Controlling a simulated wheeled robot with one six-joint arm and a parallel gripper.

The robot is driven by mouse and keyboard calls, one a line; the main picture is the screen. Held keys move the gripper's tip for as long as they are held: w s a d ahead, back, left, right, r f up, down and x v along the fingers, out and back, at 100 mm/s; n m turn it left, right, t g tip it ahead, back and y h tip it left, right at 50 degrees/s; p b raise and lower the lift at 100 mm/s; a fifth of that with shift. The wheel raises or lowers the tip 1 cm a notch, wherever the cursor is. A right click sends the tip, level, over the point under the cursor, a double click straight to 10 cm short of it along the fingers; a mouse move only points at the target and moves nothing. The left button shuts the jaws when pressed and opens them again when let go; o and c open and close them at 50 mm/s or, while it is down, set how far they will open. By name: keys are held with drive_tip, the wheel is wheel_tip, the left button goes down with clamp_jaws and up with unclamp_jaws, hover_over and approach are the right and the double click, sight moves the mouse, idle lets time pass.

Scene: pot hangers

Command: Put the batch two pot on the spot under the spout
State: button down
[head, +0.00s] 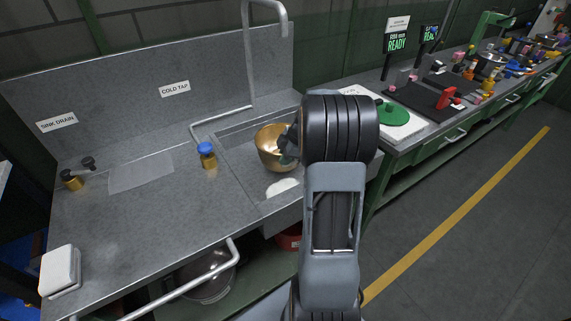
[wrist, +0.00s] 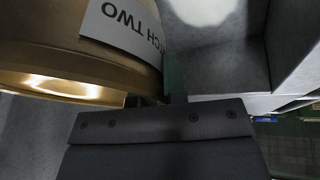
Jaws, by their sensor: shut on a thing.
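The batch two pot (head: 269,148) is brass-coloured and is over or in the sink basin in the head view. In the wrist view its white label (wrist: 122,25) shows upside down, reading part of "BATCH TWO". My gripper (head: 289,148) is shut on the pot at its right side; the grip itself is mostly hidden by my arm. A pale round spot (head: 282,187) lies on the basin floor, nearer than the pot, and also shows in the wrist view (wrist: 203,8). The pot looks apart from the spot. The grey spout (head: 284,22) curves down from high behind the sink.
A blue-topped tap handle (head: 207,153) stands left of the basin, beside a bent grey pipe (head: 220,118). At right, a bench carries a white board with a green disc (head: 393,115). A white block (head: 61,270) sits front left.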

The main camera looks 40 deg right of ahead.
sight(285, 167)
drive_tip(key=shift+d+f, duration=0.1)
drive_tip(key=shift+f, duration=1.45)
drive_tip(key=c, duration=1.7)
unclamp_jaws()
drive_tip(key=shift+f, duration=0.2)
drive_tip(key=o, duration=0.5)
drive_tip(key=shift+r, duration=0.1)
